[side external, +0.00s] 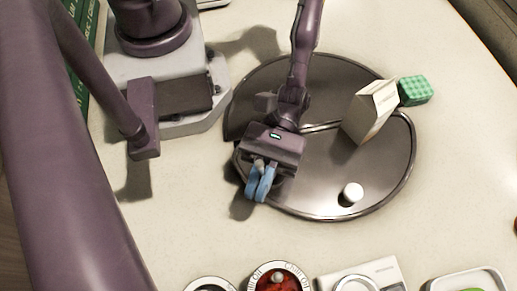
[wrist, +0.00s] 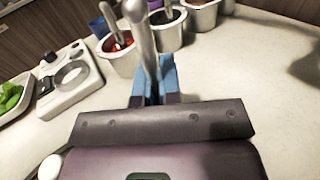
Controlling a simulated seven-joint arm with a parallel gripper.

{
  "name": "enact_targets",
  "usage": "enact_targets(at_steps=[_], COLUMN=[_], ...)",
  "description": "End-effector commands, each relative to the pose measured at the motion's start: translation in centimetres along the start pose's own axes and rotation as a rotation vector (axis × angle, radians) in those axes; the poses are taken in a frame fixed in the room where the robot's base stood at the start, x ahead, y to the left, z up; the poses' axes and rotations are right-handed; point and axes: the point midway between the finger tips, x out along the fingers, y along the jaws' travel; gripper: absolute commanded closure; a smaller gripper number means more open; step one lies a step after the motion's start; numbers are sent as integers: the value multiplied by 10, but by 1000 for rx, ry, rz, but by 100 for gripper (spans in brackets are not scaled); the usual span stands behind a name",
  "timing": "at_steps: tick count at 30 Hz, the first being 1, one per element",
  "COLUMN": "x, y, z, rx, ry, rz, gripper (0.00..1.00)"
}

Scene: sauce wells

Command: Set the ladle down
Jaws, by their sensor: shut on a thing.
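My gripper (side external: 260,182) has blue fingers and sits low over the left front part of the dark round tray (side external: 390,185). In the wrist view my gripper (wrist: 153,85) is shut on a shiny metal handle, which looks like the ladle (wrist: 143,40).
A white carton (side external: 370,110), green sponge (side external: 415,90) and small white round piece (side external: 352,192) are at the tray's right. Sauce wells, one red (side external: 280,279), stand in front, beside a white device (side external: 362,278) and white dish (side external: 467,280). Bare counter separates tray and wells.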

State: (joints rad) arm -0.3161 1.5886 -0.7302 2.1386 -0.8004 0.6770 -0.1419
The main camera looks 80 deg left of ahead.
Motion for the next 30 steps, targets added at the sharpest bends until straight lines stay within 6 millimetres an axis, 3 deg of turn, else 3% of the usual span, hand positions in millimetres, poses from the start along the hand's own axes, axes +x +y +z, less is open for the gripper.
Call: enact_targets(at_steps=[6,10,20,23,30], x=[0,0,0,-12,-63], y=[0,0,0,1,1], z=[-2,-2,2,0,0], rx=[-1,0,1,2,1], ry=[-1,0,0,2,5], rz=[0,0,0,4,5], gripper=[100,69,69,69,69])
